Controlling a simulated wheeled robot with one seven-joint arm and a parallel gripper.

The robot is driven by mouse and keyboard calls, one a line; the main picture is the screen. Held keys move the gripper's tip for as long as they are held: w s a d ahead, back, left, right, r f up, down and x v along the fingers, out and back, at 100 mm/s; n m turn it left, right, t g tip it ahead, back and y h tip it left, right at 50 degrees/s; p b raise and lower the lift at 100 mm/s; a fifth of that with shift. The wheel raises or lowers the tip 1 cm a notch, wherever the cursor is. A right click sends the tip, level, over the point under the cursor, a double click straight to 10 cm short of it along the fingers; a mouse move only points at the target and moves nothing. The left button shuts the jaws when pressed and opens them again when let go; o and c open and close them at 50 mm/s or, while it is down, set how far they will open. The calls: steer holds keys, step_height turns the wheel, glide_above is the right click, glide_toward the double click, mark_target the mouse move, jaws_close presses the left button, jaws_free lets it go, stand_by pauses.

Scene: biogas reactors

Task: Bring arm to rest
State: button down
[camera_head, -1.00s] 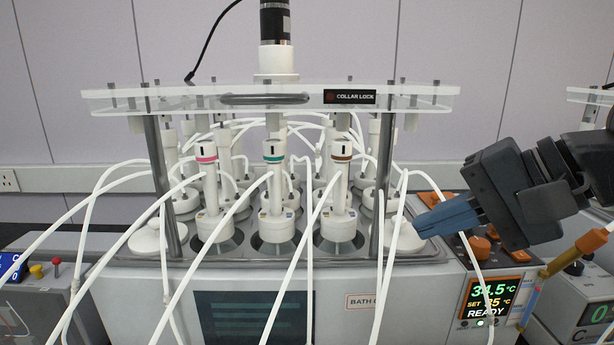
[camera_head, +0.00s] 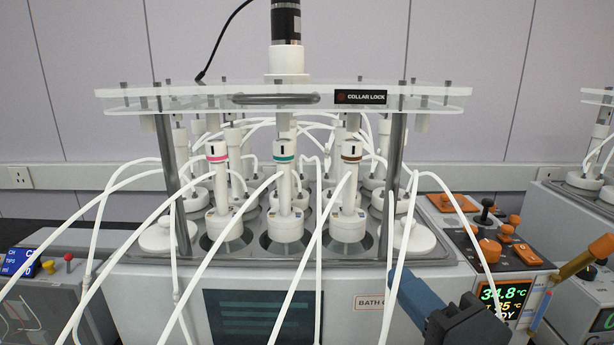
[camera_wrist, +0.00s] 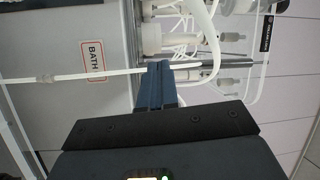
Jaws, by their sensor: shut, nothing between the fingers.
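My gripper (camera_head: 409,288) is low at the right front of the water bath (camera_head: 150,295) in the head view, its blue fingers pointing up and left beside the "BATH" label. The fingers are together and hold nothing. In the wrist view my gripper (camera_wrist: 158,70) shows its two blue fingers side by side, with a white tube (camera_wrist: 100,74) passing close to their tips. I cannot tell whether the tube touches them. Most of my arm is out of view below.
Reactors with pink (camera_head: 217,158), green (camera_head: 284,158) and brown (camera_head: 351,158) bands stand in the bath under a clear collar plate (camera_head: 200,101). White tubes hang over the bath's front. A control panel (camera_head: 505,295) and an orange-handled tool (camera_head: 585,257) are at the right.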

steer(key=s+f+h, duration=0.1)
steer(key=s+f, duration=0.2)
steer(key=s+d+f+h, duration=0.1)
steer(key=s+f+h, duration=0.1)
steer(key=s+f, duration=0.1)
steer(key=s+d+f+h, duration=0.1)
steer(key=s+f, duration=0.2)
steer(key=shift+s+d+f+g+h, duration=0.1)
steer(key=shift+f+g+h, duration=0.2)
steer(key=shift+f+g, duration=0.1)
steer(key=s+f, duration=0.1)
steer(key=s, duration=0.1)
steer(key=s+d+f+n+h, duration=0.1)
steer(key=s+f, duration=0.1)
steer(key=s, duration=0.1)
steer(key=s+d+f+n+g+h, duration=0.1)
steer(key=s, duration=0.2)
steer(key=shift+s+d+f, duration=0.15)
steer(key=shift+s+f, duration=0.1)
steer(key=s+d+n, duration=0.2)
steer(key=s+n, duration=0.2)
steer(key=s, duration=0.4)
steer(key=s+d+n+g, duration=0.1)
steer(key=s+d+n, duration=0.2)
steer(key=s+n, duration=0.2)
steer(key=s, duration=0.3)
steer(key=shift+s+f+n, duration=0.3)
steer(key=shift+d, duration=0.1)
